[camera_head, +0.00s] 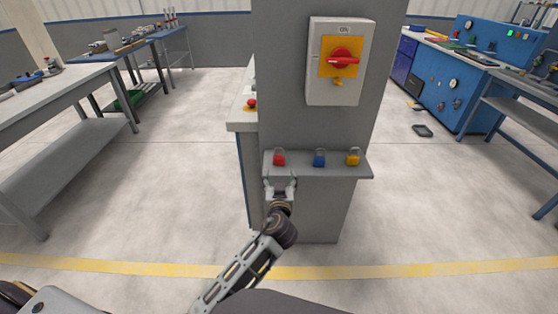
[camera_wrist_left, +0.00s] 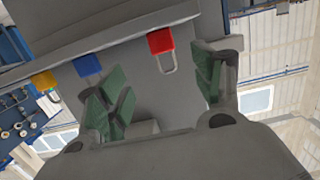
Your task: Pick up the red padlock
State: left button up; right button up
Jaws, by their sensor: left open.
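The red padlock (camera_head: 279,160) stands on a narrow grey shelf (camera_head: 340,170) on the front of the grey column, leftmost of three padlocks. It also shows in the left wrist view (camera_wrist_left: 160,41), where the picture appears upside down. My left gripper (camera_head: 280,187) is just in front of and below the red padlock. In the left wrist view its green-padded fingers (camera_wrist_left: 162,90) are spread apart, with the padlock ahead of and between them, not touching. The gripper is empty. My right gripper is not in view.
A blue padlock (camera_head: 319,159) and a yellow padlock (camera_head: 352,157) stand to the right on the same shelf. A switch box (camera_head: 338,62) with a red rotary handle is above. Workbenches (camera_head: 60,90) stand at left; the floor around the column is clear.

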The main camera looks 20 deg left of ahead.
pick_arm(q)
send_near(280, 160)
jog(key=shift+w, duration=1.35)
jog(key=shift+w+a+f, duration=0.25)
jog(key=shift+w+a, duration=0.1)
jog(key=shift+w, duration=0.3)
jog(key=shift+w+a+f, duration=0.25)
jog(key=shift+w+a, duration=0.15)
jog(key=shift+w, duration=0.25)
jog(key=shift+w+a, duration=0.1)
jog(key=shift+w, duration=0.1)
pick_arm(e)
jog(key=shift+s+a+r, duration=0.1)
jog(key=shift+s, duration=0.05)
pick_arm(q)
jog(key=shift+w, duration=0.1)
